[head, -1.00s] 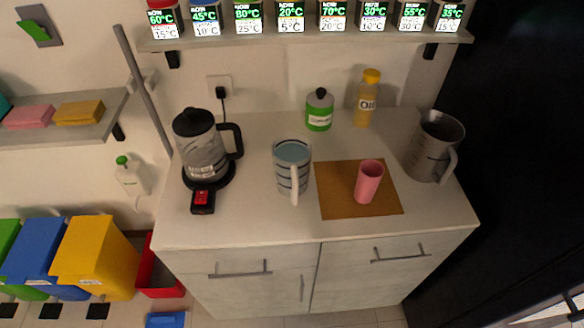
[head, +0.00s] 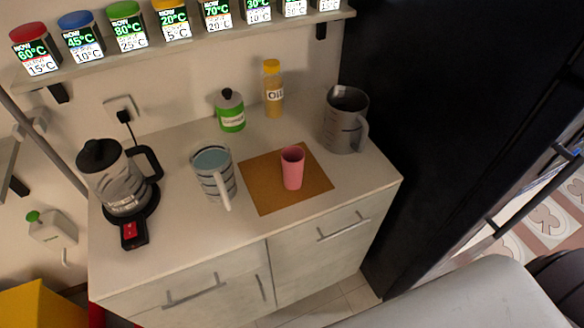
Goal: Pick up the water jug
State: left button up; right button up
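A clear jug with dark stripes and bluish water (head: 213,178) stands upright on the white counter in the head view, its handle toward the front. It stands between the kettle and the brown mat. A larger grey jug (head: 345,122) with a handle on its right stands at the counter's right back; its contents cannot be made out. Neither of my grippers is in view. Nothing touches either jug.
A black-topped kettle (head: 118,180) on its base stands at left. A pink cup (head: 292,168) stands on a brown mat (head: 262,198). A green jar (head: 230,110) and oil bottle (head: 273,90) stand behind. Spice dispensers line the shelf (head: 95,68) above. A dark tall unit (head: 440,120) borders the right.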

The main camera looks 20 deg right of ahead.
aim_at(210, 161)
jog(key=z, duration=0.35)
jog(key=j+z, duration=0.4)
jog(key=k+j+z, duration=0.15)
jog(key=z, duration=0.25)
jog(key=k+j+z, duration=0.15)
jog(key=j+z, duration=0.3)
jog(key=k+j, duration=0.3)
